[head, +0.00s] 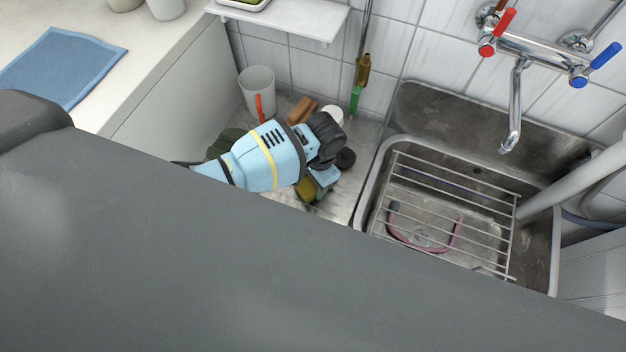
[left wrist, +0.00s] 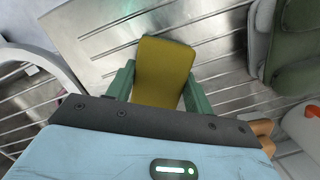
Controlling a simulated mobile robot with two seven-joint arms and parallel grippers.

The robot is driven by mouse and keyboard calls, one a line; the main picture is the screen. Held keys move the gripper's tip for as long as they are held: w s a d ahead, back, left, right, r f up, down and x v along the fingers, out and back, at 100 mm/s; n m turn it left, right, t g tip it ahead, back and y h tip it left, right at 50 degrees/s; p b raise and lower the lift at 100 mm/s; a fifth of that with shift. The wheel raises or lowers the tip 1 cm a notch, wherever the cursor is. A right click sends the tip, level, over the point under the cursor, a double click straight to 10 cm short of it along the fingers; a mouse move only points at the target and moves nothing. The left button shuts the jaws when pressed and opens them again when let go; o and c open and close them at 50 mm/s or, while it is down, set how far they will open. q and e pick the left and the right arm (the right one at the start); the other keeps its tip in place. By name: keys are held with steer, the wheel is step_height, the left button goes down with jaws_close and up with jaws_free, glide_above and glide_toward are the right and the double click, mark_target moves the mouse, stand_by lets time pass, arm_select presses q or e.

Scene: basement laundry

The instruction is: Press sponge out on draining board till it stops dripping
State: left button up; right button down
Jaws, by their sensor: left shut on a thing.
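My left gripper (head: 318,178) reaches down over the ribbed steel draining board (head: 345,195), left of the sink. It is shut on an olive-yellow sponge (head: 304,191). In the left wrist view the sponge (left wrist: 162,72) sits between the two green fingers, its flat face toward the camera, with the board (left wrist: 105,65) behind it. I cannot tell whether the sponge touches the board or whether it drips. In the head view the gripper and wrist hide part of the sponge. My right gripper is not in view.
The sink (head: 552,250) has a wire rack (head: 455,183) across it and a pinkish-rimmed item inside. The tap (head: 515,100) overhangs the sink.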

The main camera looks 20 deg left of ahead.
mark_target(310, 184)
arm_select(q)
steer(key=shift+s+f, duration=0.1)
steer(key=shift+f, duration=0.55)
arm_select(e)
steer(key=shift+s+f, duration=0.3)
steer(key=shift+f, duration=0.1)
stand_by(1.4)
arm_select(q)
steer(key=shift+r, duration=0.1)
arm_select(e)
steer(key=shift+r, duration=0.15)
